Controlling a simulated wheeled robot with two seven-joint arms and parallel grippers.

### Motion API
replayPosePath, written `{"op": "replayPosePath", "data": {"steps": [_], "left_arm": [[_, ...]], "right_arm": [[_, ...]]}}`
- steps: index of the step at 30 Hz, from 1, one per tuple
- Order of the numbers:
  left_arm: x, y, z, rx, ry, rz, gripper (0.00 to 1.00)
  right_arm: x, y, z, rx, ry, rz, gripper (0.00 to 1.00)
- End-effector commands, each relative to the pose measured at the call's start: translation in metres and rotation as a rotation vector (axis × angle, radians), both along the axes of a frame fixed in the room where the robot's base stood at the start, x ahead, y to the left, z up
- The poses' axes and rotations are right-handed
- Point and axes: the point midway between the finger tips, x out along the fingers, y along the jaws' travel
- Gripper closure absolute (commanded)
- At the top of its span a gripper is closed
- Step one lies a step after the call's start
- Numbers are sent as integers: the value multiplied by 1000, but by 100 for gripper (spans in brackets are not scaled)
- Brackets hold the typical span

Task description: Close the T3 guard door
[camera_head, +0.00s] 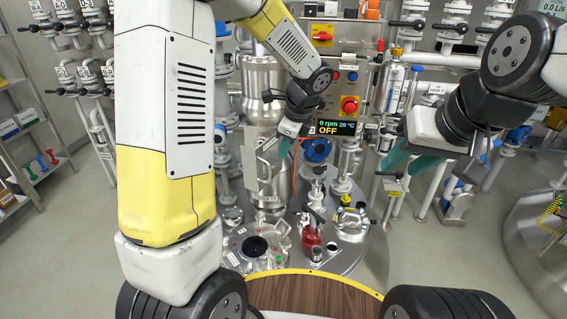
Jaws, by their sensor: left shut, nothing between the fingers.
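My left gripper (284,148) is shut and empty, pointing down in the middle of the view in front of the reactor. A clear, thin-framed panel that looks like the guard door (266,170) stands upright just left of and below its fingertips. I cannot tell whether they touch it, or how far the door stands open.
The reactor lid (345,255) carries several fittings, including a red valve (312,236). A control panel (340,85) with a display reading 0 rpm, 20 °C, OFF stands behind. A wooden surface (310,296) with a yellow edge is at the front. Shelves (35,150) stand far left.

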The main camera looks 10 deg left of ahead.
Motion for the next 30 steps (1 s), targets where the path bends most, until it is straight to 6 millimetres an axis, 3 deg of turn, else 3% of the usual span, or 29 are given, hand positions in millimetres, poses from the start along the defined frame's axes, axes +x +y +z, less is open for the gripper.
{"op": "replayPosePath", "data": {"steps": [1,4,11,17,28,30], "left_arm": [[9,-8,-16,37,31,-76,100],[24,-18,-38,98,74,-208,100],[38,-28,-63,160,118,-345,100],[44,-20,-86,163,122,-350,100],[60,6,-157,162,122,-347,100],[69,18,-152,161,116,-344,100]], "right_arm": [[0,0,0,0,0,0,64],[0,0,0,0,0,0,64],[0,0,0,0,0,0,64],[0,0,0,0,0,0,64],[0,0,0,0,0,0,64],[0,0,0,0,0,0,64]]}}
